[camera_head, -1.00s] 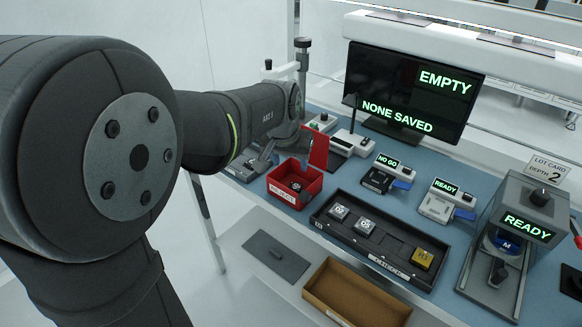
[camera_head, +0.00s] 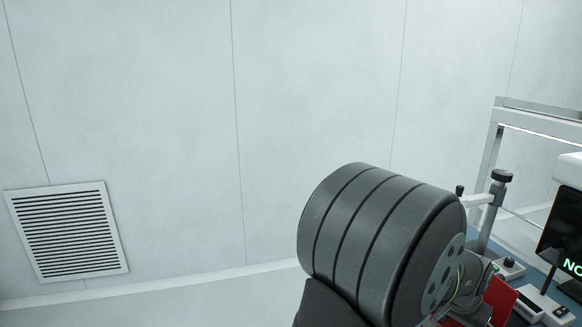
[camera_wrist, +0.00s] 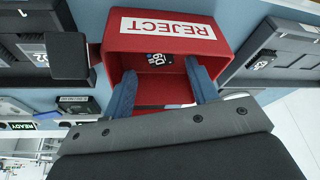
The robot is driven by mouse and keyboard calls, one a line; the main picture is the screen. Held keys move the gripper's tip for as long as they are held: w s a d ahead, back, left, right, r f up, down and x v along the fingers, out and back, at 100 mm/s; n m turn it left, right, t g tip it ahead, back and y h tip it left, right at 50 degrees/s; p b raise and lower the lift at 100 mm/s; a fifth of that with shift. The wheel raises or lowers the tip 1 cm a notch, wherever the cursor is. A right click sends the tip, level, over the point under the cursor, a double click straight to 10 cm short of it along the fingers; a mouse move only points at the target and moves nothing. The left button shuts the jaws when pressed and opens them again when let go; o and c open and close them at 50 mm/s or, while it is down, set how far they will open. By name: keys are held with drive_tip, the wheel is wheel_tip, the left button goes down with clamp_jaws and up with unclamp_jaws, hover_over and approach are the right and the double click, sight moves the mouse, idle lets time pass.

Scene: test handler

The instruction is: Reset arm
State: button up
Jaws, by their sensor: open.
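My gripper (camera_wrist: 160,72) shows in the wrist view with its two blue fingers apart, open, and nothing between them. It points at the red bin (camera_wrist: 208,52) labelled REJECT. A small dark chip with white marks (camera_wrist: 157,60) lies in the bin, just beyond the fingertips. I cannot tell how deep the fingertips are relative to the bin's rim. In the head view my arm fills the lower right, and my gripper is hidden there. Only a red piece of the bin (camera_head: 499,297) shows beside the arm.
A dark tray (camera_wrist: 30,18) is at the left of the wrist view, and another dark fixture (camera_wrist: 270,48) at the right. A READY display (camera_wrist: 18,126) is at the lower left. In the head view, a wall vent (camera_head: 68,230) is at left and a monitor (camera_head: 562,235) at the right edge.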

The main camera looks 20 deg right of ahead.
drive_tip(key=x, duration=0.3)
drive_tip(key=shift+d+r, duration=0.1)
drive_tip(key=shift+r, duration=1.15)
drive_tip(key=shift+f, duration=0.1)
